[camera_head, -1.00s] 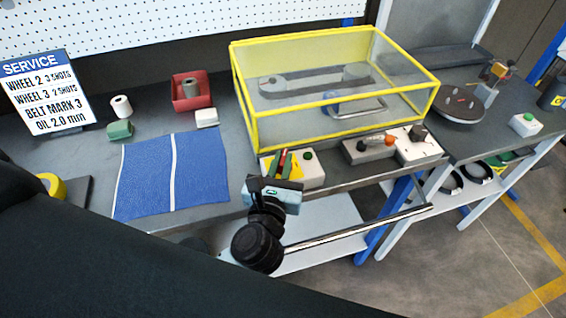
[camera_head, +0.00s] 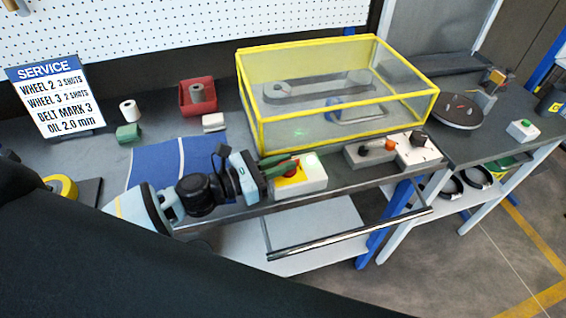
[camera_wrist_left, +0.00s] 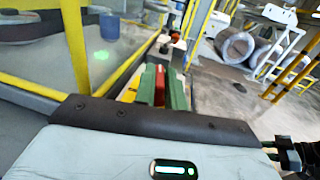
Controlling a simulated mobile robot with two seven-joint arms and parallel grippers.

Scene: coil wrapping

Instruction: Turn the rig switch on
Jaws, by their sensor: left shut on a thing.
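The rig switch is a white box (camera_head: 316,181) with a yellow plate and a red handle (camera_head: 292,172), at the bench's front edge before the yellow-framed case. In the left wrist view the red handle (camera_wrist_left: 159,86) shows between the two green fingers. The fingers hide part of the handle and plate. My right gripper is not in view.
The yellow-framed clear case (camera_head: 345,115) holds a belt around wheels, with a green glow on its front. A grey box with an orange knob (camera_head: 390,145) stands to the right. A blue mat (camera_head: 160,165) lies left, partly behind my arm. A bar (camera_head: 345,233) runs below the bench edge.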

